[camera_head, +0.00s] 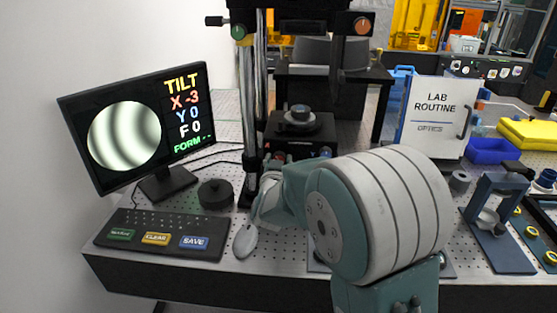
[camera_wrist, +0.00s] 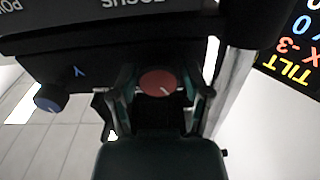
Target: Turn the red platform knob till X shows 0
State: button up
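The red platform knob (camera_wrist: 158,82) shows in the wrist view as a round red face with a pale pointer line. My gripper (camera_wrist: 159,90) has one finger on each side of it, with visible gaps between fingers and knob, so it looks open. In the head view my gripper (camera_head: 268,184) is at the front of the black instrument (camera_head: 300,133), left of my large arm joint. The monitor (camera_head: 137,127) reads TILT, X -3, Y 0, F 0, beside a round image of curved grey fringes. The X -3 reading also shows upside down in the wrist view (camera_wrist: 294,46).
A blue knob (camera_wrist: 50,97) marked Y sits left of the red one in the wrist view. A chrome post (camera_wrist: 233,88) stands close on the right. A keypad (camera_head: 160,234) and a black round part (camera_head: 215,194) lie left of my gripper in the head view.

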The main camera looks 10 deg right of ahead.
jog(key=c, duration=0.4)
jog(key=m, duration=0.3)
jog(key=shift+m, duration=1.9)
jog(key=o, duration=1.2)
jog(key=shift+c, duration=0.2)
